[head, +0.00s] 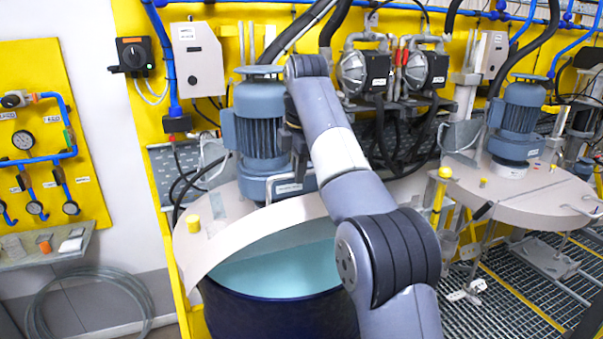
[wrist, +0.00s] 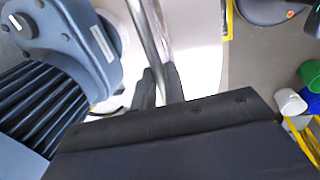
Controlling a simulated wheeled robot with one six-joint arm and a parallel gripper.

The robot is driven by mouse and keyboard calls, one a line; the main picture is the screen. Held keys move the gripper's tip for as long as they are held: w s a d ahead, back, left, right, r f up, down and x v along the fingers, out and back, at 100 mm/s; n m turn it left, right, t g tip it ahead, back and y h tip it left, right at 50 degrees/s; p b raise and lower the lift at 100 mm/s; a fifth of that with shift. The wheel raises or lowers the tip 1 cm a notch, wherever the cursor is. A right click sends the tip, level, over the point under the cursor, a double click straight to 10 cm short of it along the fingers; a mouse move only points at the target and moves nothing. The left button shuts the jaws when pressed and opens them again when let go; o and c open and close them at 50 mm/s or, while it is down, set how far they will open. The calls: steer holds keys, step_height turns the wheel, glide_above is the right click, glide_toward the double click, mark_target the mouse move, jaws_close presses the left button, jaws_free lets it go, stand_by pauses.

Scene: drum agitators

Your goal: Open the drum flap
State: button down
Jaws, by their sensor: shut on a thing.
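The drum (head: 275,315) stands below my arm, dark blue, with a pale teal inside showing through a wide gap at its front. The beige drum flap (head: 240,246) is tilted up from the rim, its curved edge above the gap. Its metal handle (head: 278,182) is a thin loop beside the motor. In the wrist view the handle (wrist: 149,38) runs as a bar down between the dark fingers of my gripper (wrist: 160,78), which is shut on it. In the head view my arm largely hides the gripper.
A blue-grey agitator motor (head: 258,135) stands close beside the gripper; it fills the left of the wrist view (wrist: 50,80). A second lidded drum (head: 530,195) is at right. Pumps (head: 390,70) and hoses hang behind. A gauge panel (head: 40,150) is at left.

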steer(key=shift+w+a+f, duration=0.25)
steer(key=shift+w+f, duration=0.2)
steer(key=shift+w, duration=0.25)
steer(key=c, duration=1.8)
jaws_free()
steer(key=shift+c, duration=0.2)
steer(key=shift+o, duration=0.6)
steer(key=shift+w+a+f, duration=0.1)
steer(key=shift+w+a, duration=0.05)
steer(key=shift+w, duration=0.1)
steer(key=shift+o, duration=1.2)
steer(key=shift+s+r, duration=0.1)
steer(key=shift+r, duration=0.25)
steer(key=shift+s, duration=0.15)
